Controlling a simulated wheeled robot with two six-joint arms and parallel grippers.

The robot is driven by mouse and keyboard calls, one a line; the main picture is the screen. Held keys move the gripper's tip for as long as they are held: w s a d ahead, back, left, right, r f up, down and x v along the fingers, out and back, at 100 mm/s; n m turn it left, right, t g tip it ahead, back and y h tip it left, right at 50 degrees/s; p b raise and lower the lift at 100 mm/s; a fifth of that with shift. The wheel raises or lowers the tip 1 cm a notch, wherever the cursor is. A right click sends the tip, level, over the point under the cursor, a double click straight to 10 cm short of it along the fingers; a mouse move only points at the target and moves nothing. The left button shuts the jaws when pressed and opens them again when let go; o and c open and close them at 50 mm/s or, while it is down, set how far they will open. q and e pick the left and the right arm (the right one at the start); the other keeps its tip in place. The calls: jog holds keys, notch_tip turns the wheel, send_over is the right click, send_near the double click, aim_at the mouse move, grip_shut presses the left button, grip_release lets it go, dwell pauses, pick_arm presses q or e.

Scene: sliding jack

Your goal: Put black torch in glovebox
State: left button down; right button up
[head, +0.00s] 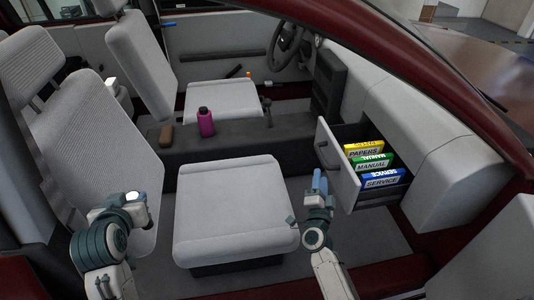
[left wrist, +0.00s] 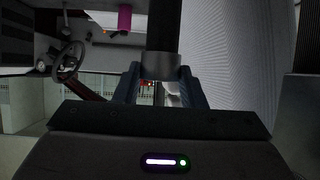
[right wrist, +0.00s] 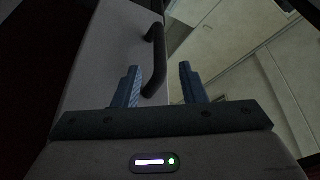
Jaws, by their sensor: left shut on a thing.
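My left gripper (head: 137,203) is beside the near seat back; the left wrist view shows its fingers (left wrist: 160,85) shut on the black torch (left wrist: 163,25), around its grey section. The torch is hard to make out in the head view. The glovebox (head: 338,168) is a drawer in the grey dashboard, pulled open. Yellow (head: 363,148), green (head: 372,163) and blue (head: 382,180) booklets stand in it. My right gripper (head: 320,182) is in front of the drawer. In the right wrist view its fingers (right wrist: 160,85) are apart, with the dark drawer handle (right wrist: 153,55) just ahead, not gripped.
The near seat cushion (head: 235,205) lies between my arms. A magenta bottle (head: 207,122) and a brown block (head: 167,135) stand on the dark centre console (head: 235,140). The steering wheel (head: 285,45) is at the back. The red car frame (head: 400,45) arches over the dashboard.

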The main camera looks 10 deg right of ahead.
aim_at(322, 156)
jog(key=x, duration=0.9)
grip_shut()
